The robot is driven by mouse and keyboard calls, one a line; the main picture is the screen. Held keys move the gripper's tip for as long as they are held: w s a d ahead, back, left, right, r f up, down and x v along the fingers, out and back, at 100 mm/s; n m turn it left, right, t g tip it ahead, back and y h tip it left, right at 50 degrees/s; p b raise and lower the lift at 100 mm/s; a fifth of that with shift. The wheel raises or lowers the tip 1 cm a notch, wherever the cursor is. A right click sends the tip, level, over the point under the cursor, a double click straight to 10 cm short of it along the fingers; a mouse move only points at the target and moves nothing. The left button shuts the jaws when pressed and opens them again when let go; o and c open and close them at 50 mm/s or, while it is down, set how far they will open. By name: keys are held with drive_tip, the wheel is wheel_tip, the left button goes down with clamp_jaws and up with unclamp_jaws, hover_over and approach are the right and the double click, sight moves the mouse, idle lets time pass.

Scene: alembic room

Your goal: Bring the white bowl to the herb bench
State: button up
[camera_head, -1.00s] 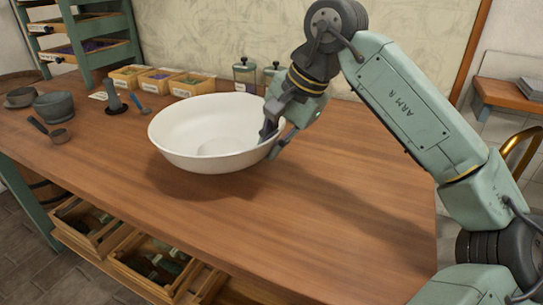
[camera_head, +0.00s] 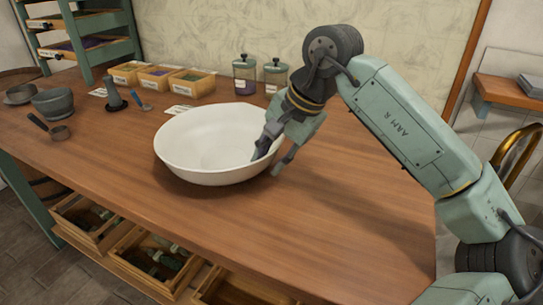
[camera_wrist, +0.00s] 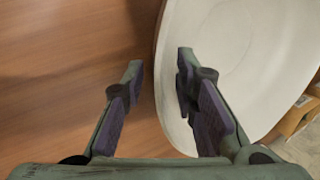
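The white bowl (camera_head: 205,150) sits upright on the wooden bench (camera_head: 330,225), near its middle; its shadow lies close against its base. My gripper (camera_head: 268,163) is at the bowl's right rim, with one finger over the inside and the other outside. In the wrist view the fingers of my gripper (camera_wrist: 158,65) stand apart, with the rim of the white bowl (camera_wrist: 255,60) passing between them. A gap shows between the outer finger and the bowl wall. The underside of the bowl is hidden.
Small boxes (camera_head: 158,77), two lidded jars (camera_head: 245,75) and a grey mortar (camera_head: 54,104) stand toward the back and left. Open drawers (camera_head: 150,262) are below the front edge. The bench right of the bowl is clear.

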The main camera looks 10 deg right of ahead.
drive_tip(key=shift+r, duration=0.25)
drive_tip(key=v, duration=1.2)
